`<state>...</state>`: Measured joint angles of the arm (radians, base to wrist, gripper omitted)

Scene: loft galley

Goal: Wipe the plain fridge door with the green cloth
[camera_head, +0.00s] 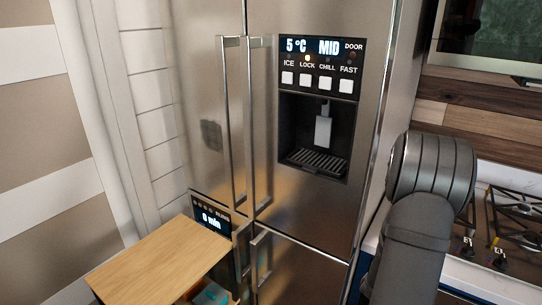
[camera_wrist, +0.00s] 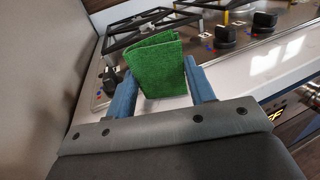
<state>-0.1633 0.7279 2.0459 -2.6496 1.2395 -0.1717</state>
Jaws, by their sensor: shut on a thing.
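The fridge has two upper doors in the head view. The plain left door (camera_head: 196,75) is bare steel with a long vertical handle and a dark grey smudge (camera_head: 211,135) near its middle. The right door (camera_head: 305,210) carries a display and a dispenser. In the wrist view my gripper (camera_wrist: 162,84) is shut on the folded green cloth (camera_wrist: 155,62), which stands up between the blue fingers, above the stove's edge. In the head view the gripper and cloth are hidden; only my arm shows, right of the fridge.
Two handles (camera_head: 229,120) stand out at the door seam. A wooden-topped unit (camera_head: 160,262) stands low before the left door, with a teal thing (camera_head: 211,295) in it. A small panel (camera_head: 211,218) reads "0 min". A gas stove (camera_head: 510,225) is at the right.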

